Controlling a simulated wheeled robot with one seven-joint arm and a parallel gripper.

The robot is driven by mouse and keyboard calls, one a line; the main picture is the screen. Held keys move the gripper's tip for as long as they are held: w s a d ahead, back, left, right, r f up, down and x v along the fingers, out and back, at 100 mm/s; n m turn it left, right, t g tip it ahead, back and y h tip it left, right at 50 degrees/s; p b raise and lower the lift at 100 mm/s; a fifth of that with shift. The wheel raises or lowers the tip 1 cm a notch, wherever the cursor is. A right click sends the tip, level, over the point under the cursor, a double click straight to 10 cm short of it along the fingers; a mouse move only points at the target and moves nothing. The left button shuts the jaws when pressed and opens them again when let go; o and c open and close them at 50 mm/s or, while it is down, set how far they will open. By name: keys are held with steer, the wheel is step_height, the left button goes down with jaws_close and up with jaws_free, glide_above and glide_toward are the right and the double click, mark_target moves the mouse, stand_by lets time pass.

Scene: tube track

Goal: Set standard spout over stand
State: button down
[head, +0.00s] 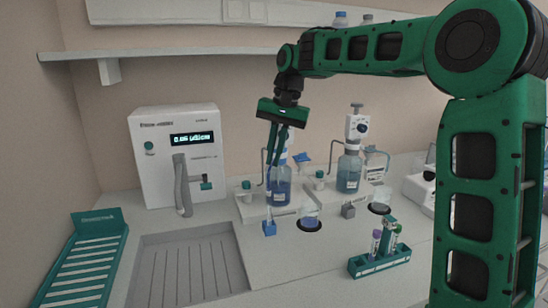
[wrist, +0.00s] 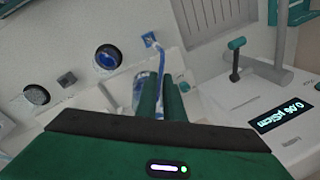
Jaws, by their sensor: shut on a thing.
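My gripper (head: 274,152) points down at the top of the left dispenser bottle (head: 280,187), which holds blue liquid. In the wrist view its dark green fingers (wrist: 161,97) are closed around the base of a thin blue spout (wrist: 162,66). The spout runs away from the fingers, and its far end appears at a small blue block (wrist: 150,39); I cannot tell the height gap. The grip itself is partly hidden. A beaker (head: 309,214) sits on a dark round stand (head: 309,227) to the right of the blue block (head: 269,228); the stand also shows in the wrist view (wrist: 98,60), beside the spout.
A second dispenser bottle (head: 348,172) stands to the right, with a grey block (head: 348,211) and another beaker (head: 380,207). A green tube rack (head: 378,262) is in front. A white meter (head: 178,155), a grooved sink (head: 190,272) and a green rack (head: 85,265) are left.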

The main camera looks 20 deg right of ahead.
steer(key=shift+a, duration=0.15)
steer(key=c, duration=1.9)
jaws_free()
steer(key=shift+o, duration=0.2)
steer(key=w+v, duration=0.1)
steer(key=v, duration=0.9)
steer(key=shift+s+r, duration=0.35)
